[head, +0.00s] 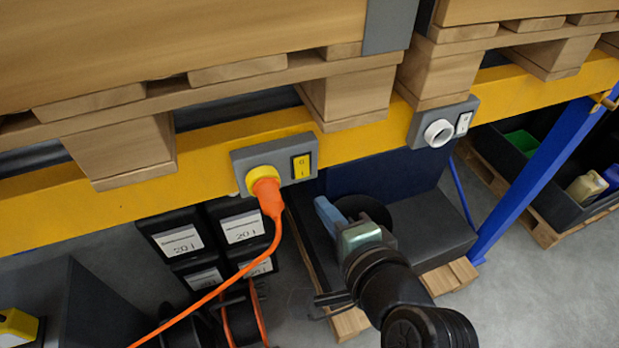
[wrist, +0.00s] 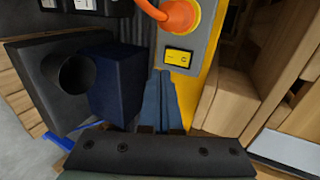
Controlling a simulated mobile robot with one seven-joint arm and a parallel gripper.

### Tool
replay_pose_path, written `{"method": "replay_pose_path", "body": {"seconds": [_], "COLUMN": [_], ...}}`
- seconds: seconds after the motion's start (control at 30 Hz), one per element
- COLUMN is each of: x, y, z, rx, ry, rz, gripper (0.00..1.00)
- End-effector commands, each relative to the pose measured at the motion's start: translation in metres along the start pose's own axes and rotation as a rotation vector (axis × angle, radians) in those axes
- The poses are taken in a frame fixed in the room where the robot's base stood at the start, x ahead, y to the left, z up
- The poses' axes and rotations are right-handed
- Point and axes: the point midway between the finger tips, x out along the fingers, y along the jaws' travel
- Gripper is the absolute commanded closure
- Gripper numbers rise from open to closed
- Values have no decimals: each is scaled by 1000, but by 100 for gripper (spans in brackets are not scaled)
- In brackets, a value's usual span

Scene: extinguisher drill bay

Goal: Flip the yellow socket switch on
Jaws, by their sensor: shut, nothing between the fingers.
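The yellow socket switch (head: 301,166) is a small yellow rocker at the right end of a grey box (head: 242,156) on the yellow beam; its 0 and I marks show, but I cannot tell which side is pressed. It also shows in the wrist view (wrist: 178,57). Beside it, an orange plug (head: 267,190) sits in the yellow socket (head: 257,173). My gripper (head: 321,203) is shut and empty, below and slightly right of the switch. In the wrist view its blue fingers (wrist: 162,76) point toward the switch, apart from it as far as I can tell.
An orange cable (head: 276,240) hangs from the plug toward the lower left. A second grey box with a white socket (head: 438,133) and white switch (head: 463,122) is farther right on the beam (head: 365,143). Wooden pallets overhang above. Black containers (head: 180,238) stand below.

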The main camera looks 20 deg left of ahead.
Motion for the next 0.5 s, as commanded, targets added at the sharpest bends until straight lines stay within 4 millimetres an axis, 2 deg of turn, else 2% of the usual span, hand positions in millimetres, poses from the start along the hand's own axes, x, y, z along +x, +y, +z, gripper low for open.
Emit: {"method": "replay_pose_path", "body": {"seconds": [0.1,0.2,0.33,0.5], "x": [26,43,58,69], "y": [-3,-7,-11,-12], "z": [1,1,0,0], "rx": [1,-1,-1,-1], "ry": [-5,-3,-1,0], "rz": [1,1,0,-1], "gripper": [100,100,100,100]}}
